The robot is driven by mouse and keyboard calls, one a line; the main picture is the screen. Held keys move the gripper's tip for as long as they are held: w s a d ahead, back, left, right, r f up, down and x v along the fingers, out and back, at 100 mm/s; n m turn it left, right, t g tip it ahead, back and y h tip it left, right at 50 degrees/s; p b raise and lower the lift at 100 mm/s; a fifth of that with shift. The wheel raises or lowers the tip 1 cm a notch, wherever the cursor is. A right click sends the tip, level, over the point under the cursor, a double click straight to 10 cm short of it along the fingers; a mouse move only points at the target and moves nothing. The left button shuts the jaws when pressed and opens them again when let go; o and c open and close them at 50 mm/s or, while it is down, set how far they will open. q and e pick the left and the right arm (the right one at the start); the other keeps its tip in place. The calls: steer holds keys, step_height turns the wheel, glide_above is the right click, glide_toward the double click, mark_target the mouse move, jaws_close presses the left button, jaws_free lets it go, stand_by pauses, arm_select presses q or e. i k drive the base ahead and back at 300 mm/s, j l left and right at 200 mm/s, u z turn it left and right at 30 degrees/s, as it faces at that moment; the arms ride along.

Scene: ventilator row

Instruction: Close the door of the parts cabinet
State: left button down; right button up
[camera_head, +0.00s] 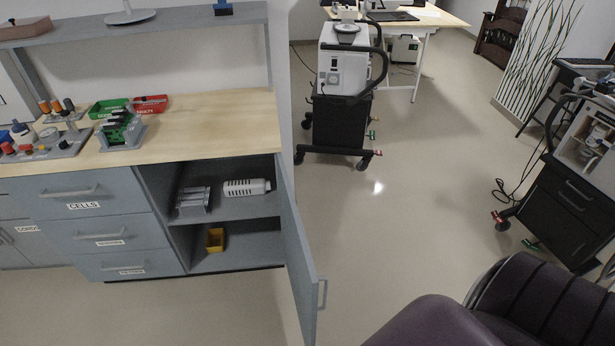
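The parts cabinet (178,234) stands at the left under a wooden worktop, with its right-hand compartment open. Its grey door (297,251) is hinged at the compartment's right side and stands wide open, pointing toward me. A bar handle (322,293) is on the door's face near its free edge. Inside, the upper shelf holds a white slotted cylinder (246,187) and a grey metal part (193,201). A yellow bin (215,239) sits on the lower level. Neither of my grippers shows in the head view.
A purple padded chair (450,318) fills the lower right, right of the door. Wheeled ventilators stand at the back (343,112) and right (573,205). Floor between the door and chair is narrow but clear. Drawers (98,233) lie left of the compartment.

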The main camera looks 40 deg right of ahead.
mark_target(305, 281)
steer(key=l, duration=2)
steer(key=u, duration=0.05)
